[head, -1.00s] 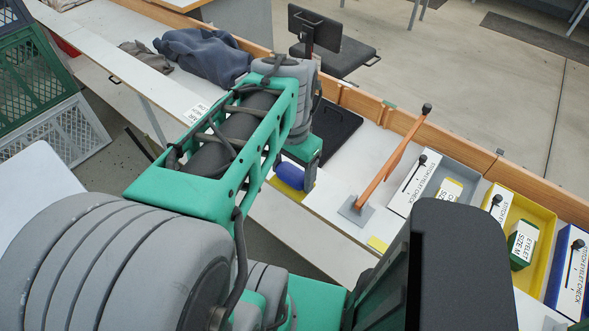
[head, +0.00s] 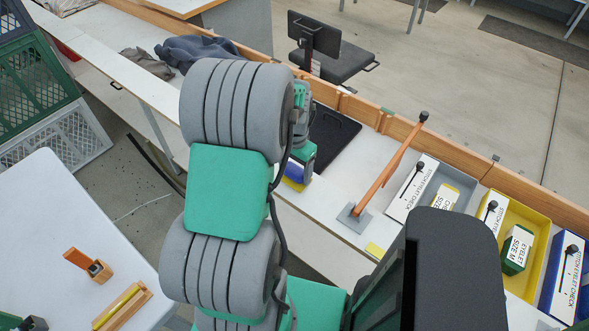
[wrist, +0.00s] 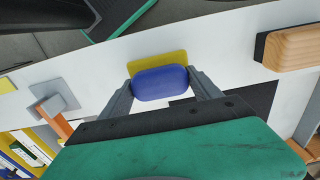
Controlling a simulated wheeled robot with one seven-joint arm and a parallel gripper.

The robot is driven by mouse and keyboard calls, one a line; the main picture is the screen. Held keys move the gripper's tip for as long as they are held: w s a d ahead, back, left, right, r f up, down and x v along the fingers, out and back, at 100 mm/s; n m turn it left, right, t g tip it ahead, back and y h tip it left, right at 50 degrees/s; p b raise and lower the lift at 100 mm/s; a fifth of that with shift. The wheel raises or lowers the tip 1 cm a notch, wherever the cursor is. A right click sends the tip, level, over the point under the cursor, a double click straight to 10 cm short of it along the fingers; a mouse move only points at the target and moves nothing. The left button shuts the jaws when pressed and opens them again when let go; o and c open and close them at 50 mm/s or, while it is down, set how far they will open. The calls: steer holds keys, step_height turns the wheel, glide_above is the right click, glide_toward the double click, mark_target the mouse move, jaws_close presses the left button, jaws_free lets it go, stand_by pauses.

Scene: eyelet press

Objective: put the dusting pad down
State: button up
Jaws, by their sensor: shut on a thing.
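The dusting pad is a rounded blue block (wrist: 160,83), held between the two fingers of my gripper (wrist: 161,86) in the wrist view. A flat yellow piece (wrist: 157,60) shows just beyond and beneath it; I cannot tell whether the pad touches it. In the head view, part of the blue pad (head: 293,169) shows at the left of my gripper (head: 303,172), over the bench's near edge, with a little yellow below it. My arm hides much of that spot.
The orange lever press (head: 385,182) stands right of my gripper. A black tray (head: 333,136) lies behind it. Grey (head: 446,185) and yellow bins (head: 540,225) with labelled boxes are further right. A wooden block (wrist: 292,45) shows in the wrist view. White bench (head: 335,207) is bare in front.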

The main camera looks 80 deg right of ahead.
mark_target(295, 168)
steer(key=shift+f, duration=0.15)
steer(key=o, duration=1.6)
steer(key=shift+c, duration=0.2)
step_height(295, 168, up, 12)
steer(key=b, duration=0.1)
steer(key=w+a+r+n, duration=0.1)
steer(key=w+a+n, duration=0.25)
steer(key=w, duration=0.45)
steer(key=w+a+r+n, duration=0.2)
steer(key=w+a+n, duration=0.15)
steer(key=w, duration=0.35)
steer(key=w+a+r+n+t+h, duration=0.15)
steer(key=w+a+n, duration=0.35)
steer(key=w+a, duration=0.55)
steer(key=a+n+t+y, duration=0.1)
steer(key=a+n, duration=1)
steer(key=a, duration=1.3)
steer(key=shift+a+f+t, duration=0.15)
steer(key=shift+f+t, duration=0.3)
steer(key=shift+t, duration=0.1)
